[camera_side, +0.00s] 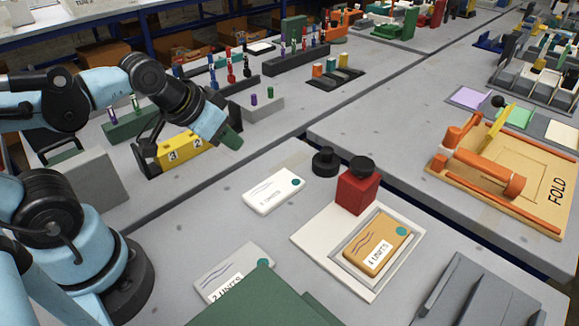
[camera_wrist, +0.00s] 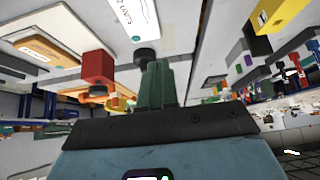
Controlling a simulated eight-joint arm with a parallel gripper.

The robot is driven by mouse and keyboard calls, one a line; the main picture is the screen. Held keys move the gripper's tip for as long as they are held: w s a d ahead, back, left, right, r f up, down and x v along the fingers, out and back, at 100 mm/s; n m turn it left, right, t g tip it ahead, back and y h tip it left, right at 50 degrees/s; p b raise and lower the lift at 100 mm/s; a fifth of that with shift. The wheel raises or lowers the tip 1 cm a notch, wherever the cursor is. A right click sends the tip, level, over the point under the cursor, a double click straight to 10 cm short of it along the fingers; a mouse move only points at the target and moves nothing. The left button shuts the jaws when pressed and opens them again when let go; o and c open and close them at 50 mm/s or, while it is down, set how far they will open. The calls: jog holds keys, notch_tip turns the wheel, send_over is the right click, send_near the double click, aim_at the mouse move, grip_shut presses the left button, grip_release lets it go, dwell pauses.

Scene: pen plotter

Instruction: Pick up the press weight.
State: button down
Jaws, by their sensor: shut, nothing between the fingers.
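A red block with a black knob on top (camera_side: 357,190) stands upright on the back corner of a white board; it looks like the press weight. In the wrist view the red block (camera_wrist: 98,66) is left of my fingers. A small black round piece with a knob (camera_side: 325,163) stands just behind it on the grey table and could also be a weight. In the wrist view this black piece (camera_wrist: 145,55) appears right beyond my fingertips. My gripper (camera_side: 232,139), with green fingers (camera_wrist: 158,66), is shut and empty, raised above the table, left of and apart from both.
A brown parcel (camera_side: 377,243) lies in a framed recess of the white board (camera_side: 312,240). An orange folding device (camera_side: 485,170) is at right. A yellow numbered block (camera_side: 180,152) stands behind my gripper.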

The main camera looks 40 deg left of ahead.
jog(key=c, duration=0.7)
grip_release()
jog(key=shift+c, duration=0.2)
